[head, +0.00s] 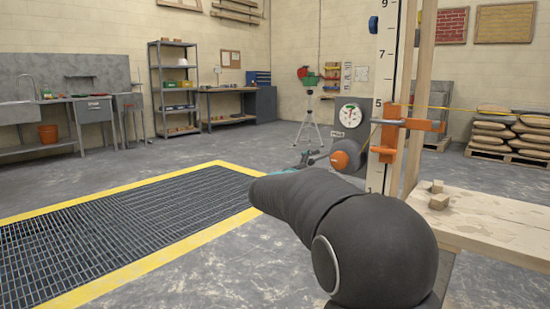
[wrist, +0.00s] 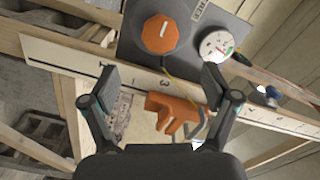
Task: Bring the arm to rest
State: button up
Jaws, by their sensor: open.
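My dark grey arm reaches from the lower right of the head view toward the middle. My gripper (head: 308,160) shows small beyond it, partly hidden by the arm. In the wrist view my gripper (wrist: 162,88) is open, with its two fingers wide apart and nothing held between them. An orange clamp-like piece (wrist: 172,116) on the numbered white board (wrist: 60,54) shows between and below the fingertips. I cannot tell whether the fingers touch anything.
A grey panel carries a round orange knob (wrist: 160,34) and a white dial (wrist: 216,45). The measuring staff (head: 384,70) with its orange slider (head: 388,135) stands close to the arm. A wooden bench (head: 490,222) is right; a floor grating (head: 120,235) lies left.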

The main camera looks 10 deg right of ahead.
jog(key=w+a+f+n+t+y, duration=0.45)
jog(key=a+f+n+y, duration=0.25)
jog(key=a+n+y, duration=0.25)
jog(key=s+a+f+n+g+y+p, duration=0.1)
jog(key=s+a+f+n+g+y, duration=0.35)
jog(key=s+a+n+y, duration=0.45)
jog(key=s+d+f+n+g+h+p, duration=0.1)
jog(key=s+f+n+g+p, duration=0.15)
jog(key=s, duration=1.05)
jog(key=s+f+n+g+h+p, duration=0.15)
jog(key=s+g, duration=0.25)
jog(key=s, duration=0.9)
jog(key=s+d+r+h+p, duration=0.1)
jog(key=s+d+r, duration=0.1)
jog(key=s, duration=0.4)
jog(key=s+d+r+n+p, duration=0.1)
jog(key=s+d, duration=0.1)
jog(key=s, duration=0.3)
jog(key=shift+s+d+r+t+h, duration=0.2)
jog(key=shift+s+r+t+h, duration=0.15)
jog(key=shift+r+t+h, duration=0.1)
